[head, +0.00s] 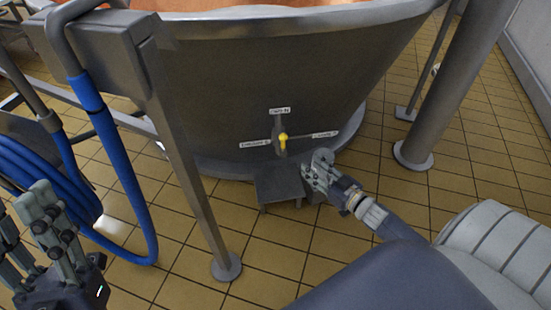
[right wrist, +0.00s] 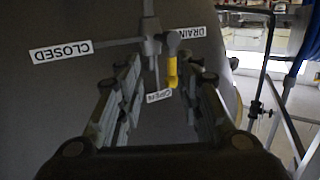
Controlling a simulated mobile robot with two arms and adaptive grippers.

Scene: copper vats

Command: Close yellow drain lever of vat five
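The yellow drain lever (head: 283,142) sits on a grey valve on the front wall of the copper-topped vat (head: 270,75). In the right wrist view, which is upside down, the yellow lever (right wrist: 172,70) points toward the side with the OPEN label (right wrist: 159,96). The CLOSED label (right wrist: 60,51) is on the left there. My right gripper (head: 318,162) is just below and right of the lever. Its fingers are apart and empty, with the lever beyond their tips, nearly in line with the gap. My left gripper (head: 32,215) is open and empty at the lower left.
Another thick post (head: 440,100) stands at right. Tiled floor (head: 480,165) is open at right.

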